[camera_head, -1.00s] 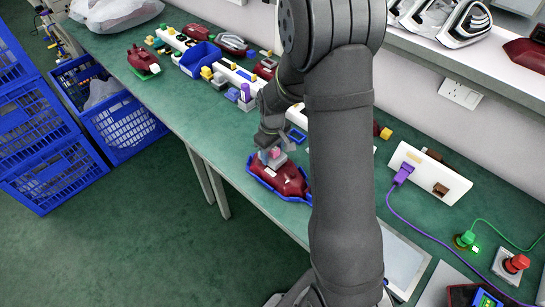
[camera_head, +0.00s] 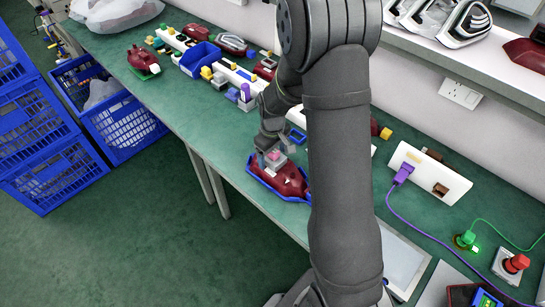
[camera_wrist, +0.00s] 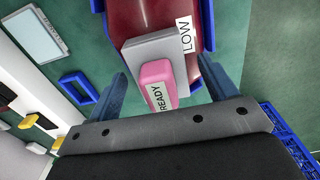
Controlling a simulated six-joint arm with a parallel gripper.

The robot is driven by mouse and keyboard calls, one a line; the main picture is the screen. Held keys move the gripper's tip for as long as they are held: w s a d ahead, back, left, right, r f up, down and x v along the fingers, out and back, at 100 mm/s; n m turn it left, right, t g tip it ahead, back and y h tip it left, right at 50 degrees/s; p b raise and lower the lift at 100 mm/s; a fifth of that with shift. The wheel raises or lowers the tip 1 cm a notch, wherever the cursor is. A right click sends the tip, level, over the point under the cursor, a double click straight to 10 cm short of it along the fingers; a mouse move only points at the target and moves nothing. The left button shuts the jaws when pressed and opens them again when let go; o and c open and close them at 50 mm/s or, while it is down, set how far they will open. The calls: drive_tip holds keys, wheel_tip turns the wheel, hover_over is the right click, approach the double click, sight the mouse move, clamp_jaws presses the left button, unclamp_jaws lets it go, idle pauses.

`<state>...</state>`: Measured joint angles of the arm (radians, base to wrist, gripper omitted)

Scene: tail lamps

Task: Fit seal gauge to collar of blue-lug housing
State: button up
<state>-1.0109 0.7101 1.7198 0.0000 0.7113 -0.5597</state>
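A dark red housing (camera_head: 293,181) lies in a blue cradle (camera_head: 262,184) near the bench's front edge. In the wrist view the housing (camera_wrist: 143,17) carries a grey plate (camera_wrist: 158,47) with a pink block (camera_wrist: 157,82) labelled READY; a LOW label (camera_wrist: 186,34) is beside it. I cannot tell for certain whether this pink and grey piece is the seal gauge. My gripper (camera_wrist: 168,80) is open over the housing, its fingers on both sides of the pink block with visible gaps. In the head view my gripper (camera_head: 268,156) partly hides the piece. The collar and lugs are not clearly visible.
A purple-topped part (camera_head: 246,93) stands in a holder farther back. A blue frame (camera_wrist: 77,88) lies beside the cradle. Purple cable (camera_head: 419,232) runs at the right. Bench left of the cradle is clear.

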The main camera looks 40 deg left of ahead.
wheel_tip(320, 180, up, 17)
drive_tip(key=shift+r, duration=0.2)
idle(0.6)
drive_tip(key=shift+f, duration=0.15)
wheel_tip(320, 180, down, 17)
drive_tip(key=shift+f, duration=0.1)
idle(0.7)
